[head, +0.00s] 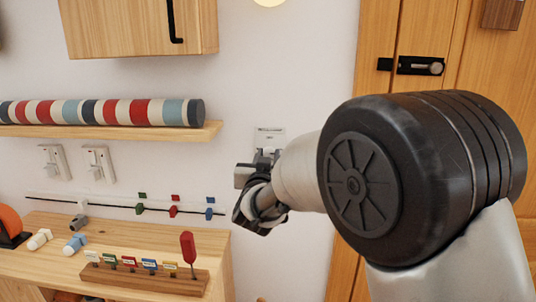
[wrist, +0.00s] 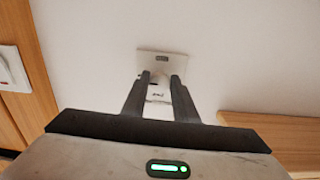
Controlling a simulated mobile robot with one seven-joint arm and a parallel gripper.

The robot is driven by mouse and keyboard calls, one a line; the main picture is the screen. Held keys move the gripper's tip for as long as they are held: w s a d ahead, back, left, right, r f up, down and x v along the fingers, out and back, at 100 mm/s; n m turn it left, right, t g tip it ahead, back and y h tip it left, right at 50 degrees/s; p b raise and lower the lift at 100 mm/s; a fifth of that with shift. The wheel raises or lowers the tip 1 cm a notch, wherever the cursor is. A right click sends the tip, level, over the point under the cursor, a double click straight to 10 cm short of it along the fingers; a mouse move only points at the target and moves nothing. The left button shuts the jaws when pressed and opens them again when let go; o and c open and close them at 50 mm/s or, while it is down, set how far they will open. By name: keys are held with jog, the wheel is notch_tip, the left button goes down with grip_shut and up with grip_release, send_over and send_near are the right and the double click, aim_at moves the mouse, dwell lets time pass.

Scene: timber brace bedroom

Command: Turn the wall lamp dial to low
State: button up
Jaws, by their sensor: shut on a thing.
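The wall lamp dial (wrist: 160,77) sits on a small white wall plate (wrist: 162,60), in the middle of the wrist view. My gripper (wrist: 161,84) has one dark finger on each side of the dial and is shut on it. The dial's setting cannot be read, as the markings are too small and blurred. In the head view the top of the plate (head: 269,134) shows above my gripper (head: 266,158), which hides the dial there. A round glowing lamp (head: 268,2) is cut off by the top edge of the head view.
A wooden shelf (head: 110,132) with a striped roll stands left of the plate. Two white switches (head: 97,164) are below it. A wooden cabinet (head: 170,222) holds a rack of coloured tags and loose pieces. A wooden door (head: 421,40) with a black latch is at right.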

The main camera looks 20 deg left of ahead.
jog(key=shift+f+n, duration=0.1)
jog(key=shift+n, duration=0.2)
jog(key=o, duration=1)
jog(key=v, duration=1.7)
jog(key=shift+s, duration=0.25)
